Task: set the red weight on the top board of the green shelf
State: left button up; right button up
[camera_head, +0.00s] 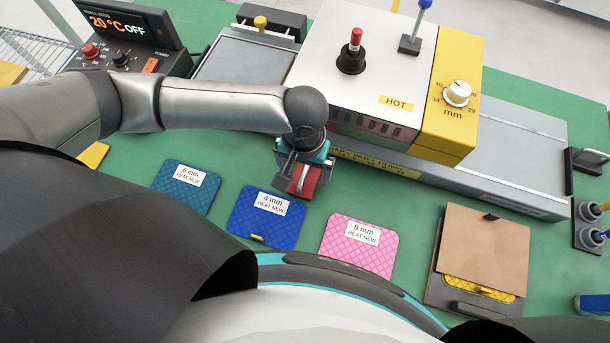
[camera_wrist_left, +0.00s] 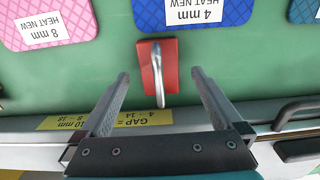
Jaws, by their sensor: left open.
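The red weight (camera_head: 304,184) is a small red block with a grey metal handle, and my left gripper partly hides it in the head view. In the left wrist view the weight (camera_wrist_left: 170,82) sits on the green table surface, its handle standing between the two fingertips in the picture. My left gripper (camera_head: 300,176) is open above the weight; its fingers (camera_wrist_left: 160,75) are spread on either side with gaps to the handle. I cannot make out a green shelf in either view. My right gripper is not in view.
Teal (camera_head: 180,187), blue (camera_head: 265,218) and pink (camera_head: 359,246) pads lie in front of the weight. A white and yellow machine (camera_head: 400,75) stands just behind. A wooden press (camera_head: 484,248) with a yellow pad is at right, and a control box (camera_head: 125,50) at back left.

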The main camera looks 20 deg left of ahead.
pick_arm(q)
notch_tip(320, 180, down, 3)
jog(key=shift+d+r, duration=0.1)
grip_shut()
dwell(0.8)
jog(key=shift+r, duration=0.1)
